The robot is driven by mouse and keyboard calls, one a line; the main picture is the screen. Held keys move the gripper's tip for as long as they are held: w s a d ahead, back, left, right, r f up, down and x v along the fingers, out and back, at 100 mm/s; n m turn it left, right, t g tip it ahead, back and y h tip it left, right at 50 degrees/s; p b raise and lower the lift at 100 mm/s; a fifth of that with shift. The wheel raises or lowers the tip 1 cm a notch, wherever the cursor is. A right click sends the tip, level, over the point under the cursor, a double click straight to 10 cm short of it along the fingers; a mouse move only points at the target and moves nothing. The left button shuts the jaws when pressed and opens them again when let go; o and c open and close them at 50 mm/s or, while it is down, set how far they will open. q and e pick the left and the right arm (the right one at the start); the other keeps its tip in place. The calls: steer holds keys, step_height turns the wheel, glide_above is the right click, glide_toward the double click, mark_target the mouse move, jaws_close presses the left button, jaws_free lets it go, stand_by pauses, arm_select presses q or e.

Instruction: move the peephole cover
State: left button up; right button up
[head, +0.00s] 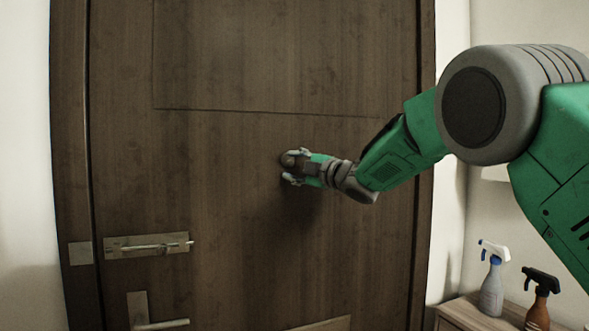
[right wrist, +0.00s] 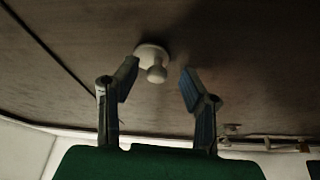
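The peephole cover (right wrist: 152,60) is a pale round plate with a small knob, set on the dark wooden door (head: 220,190). In the head view my right gripper (head: 291,166) is at the middle of the door and largely hides the cover. In the right wrist view the two fingers of my right gripper (right wrist: 158,74) are spread apart, one on each side of the knob. There is a visible gap between each finger and the knob. My left gripper is not in view.
At the lower right, a white spray bottle (head: 492,285) and a brown spray bottle (head: 540,300) stand on a wooden cabinet (head: 465,312).

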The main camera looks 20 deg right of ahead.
steer(key=shift+s+d, duration=0.1)
steer(key=shift+s, duration=0.05)
steer(key=v, duration=1.1)
steer(key=shift+s+d, duration=0.15)
steer(key=shift+s, duration=0.1)
steer(key=shift+f, duration=0.15)
